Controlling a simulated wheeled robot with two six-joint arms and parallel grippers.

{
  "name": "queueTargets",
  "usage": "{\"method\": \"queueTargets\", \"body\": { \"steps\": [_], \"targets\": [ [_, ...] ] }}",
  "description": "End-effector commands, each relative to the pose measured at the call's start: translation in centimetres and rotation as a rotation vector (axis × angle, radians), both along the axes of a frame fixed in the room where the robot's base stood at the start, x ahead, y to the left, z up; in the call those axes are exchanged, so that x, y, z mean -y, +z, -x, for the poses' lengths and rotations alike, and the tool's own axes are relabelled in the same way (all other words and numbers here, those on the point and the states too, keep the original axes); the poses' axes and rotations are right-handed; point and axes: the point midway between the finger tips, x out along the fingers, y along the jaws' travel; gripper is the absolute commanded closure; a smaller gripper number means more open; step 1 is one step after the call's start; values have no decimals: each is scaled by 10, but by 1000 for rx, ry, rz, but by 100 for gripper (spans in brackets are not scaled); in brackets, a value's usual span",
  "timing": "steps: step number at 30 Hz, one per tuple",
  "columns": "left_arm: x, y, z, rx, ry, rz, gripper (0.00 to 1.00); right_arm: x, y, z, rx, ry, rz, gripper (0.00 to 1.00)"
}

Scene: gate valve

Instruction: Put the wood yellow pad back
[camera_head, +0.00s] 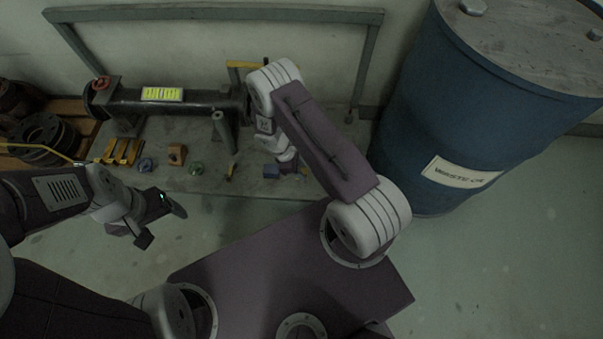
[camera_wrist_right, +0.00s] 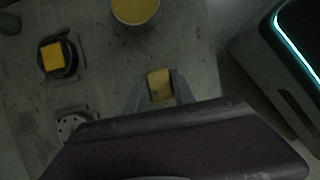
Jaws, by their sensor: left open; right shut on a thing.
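In the right wrist view the wood yellow pad (camera_wrist_right: 159,84) is a small yellow block between the two fingertips of my right gripper (camera_wrist_right: 160,92), which is shut on it. In the head view my right gripper (camera_head: 287,166) is low over the right end of the bench, partly hidden by its own wrist, and I cannot make out the pad there. I cannot tell if the pad touches the surface below. My left gripper (camera_head: 161,225) is open and empty, in front of the bench's left part.
A blue drum (camera_head: 470,110) stands right. The wrist view shows a yellow disc (camera_wrist_right: 135,10) and a yellow-topped dark round part (camera_wrist_right: 57,57).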

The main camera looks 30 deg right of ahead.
Motion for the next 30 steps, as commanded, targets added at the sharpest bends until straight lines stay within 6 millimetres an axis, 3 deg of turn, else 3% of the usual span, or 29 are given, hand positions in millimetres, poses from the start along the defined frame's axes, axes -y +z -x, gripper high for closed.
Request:
{"method": "queueTargets", "body": {
  "steps": [8,9,11,21,30],
  "targets": [
    [0,0,0,1,0,0,24,0,-2,0,2,0,-1,100],
    [0,1,0,1,0,0,24,0,-1,0,2,0,-1,61],
    [0,1,0,1,0,0,24,0,0,0,2,0,-1,48],
    [0,5,0,1,0,0,24,0,6,-1,2,0,-2,48],
    [0,59,0,1,0,0,24,-23,77,-15,5,2,-1,48]
  ]
}}
